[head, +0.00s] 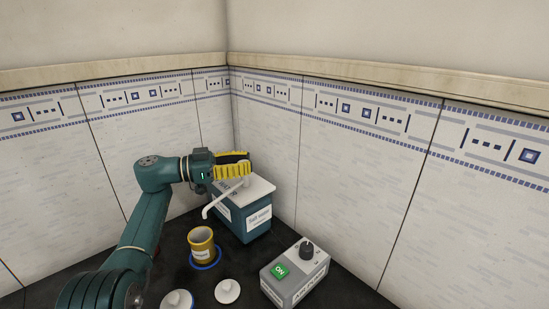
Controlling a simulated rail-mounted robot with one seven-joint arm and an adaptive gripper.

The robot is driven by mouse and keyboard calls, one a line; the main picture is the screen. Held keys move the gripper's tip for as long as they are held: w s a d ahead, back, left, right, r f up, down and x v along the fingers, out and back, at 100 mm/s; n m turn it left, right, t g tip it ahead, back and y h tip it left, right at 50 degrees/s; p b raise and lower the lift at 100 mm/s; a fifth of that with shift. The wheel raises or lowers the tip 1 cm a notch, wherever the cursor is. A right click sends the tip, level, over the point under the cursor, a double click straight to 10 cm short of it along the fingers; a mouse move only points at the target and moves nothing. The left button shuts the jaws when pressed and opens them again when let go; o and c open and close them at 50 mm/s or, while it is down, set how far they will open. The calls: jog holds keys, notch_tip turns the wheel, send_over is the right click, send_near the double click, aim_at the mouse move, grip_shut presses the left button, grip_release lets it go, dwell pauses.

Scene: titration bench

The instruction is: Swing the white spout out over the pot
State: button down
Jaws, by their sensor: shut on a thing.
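The white spout (222,198) reaches out from the top of a teal box with a white lid (262,188). It slopes down and left to a tip that shows just above the yellow pot (201,247) in the picture. I cannot tell from this one view whether the tip is straight over the pot's mouth. The pot stands upright with a blue ring (206,266) at its base and carries a small label. My gripper (243,170), with yellow fingers, is shut on the spout near its upper end. The fingers hide part of the spout there.
A grey control box (294,278) with a green ON button (279,270) and a black knob (307,247) stands at the right. Two white lids (228,291) (177,300) lie at the front. Tiled walls close off the back and right of the dark bench.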

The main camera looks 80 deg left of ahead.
jog(key=shift+f, duration=0.2)
dwell(0.3)
jog(key=c, duration=0.8)
grip_release()
jog(key=shift+s, duration=0.2)
jog(key=shift+o, duration=0.7)
jog(key=shift+w+r, duration=0.1)
jog(key=s, duration=0.7)
jog(key=shift+s+a, duration=0.2)
jog(key=shift+s, duration=0.05)
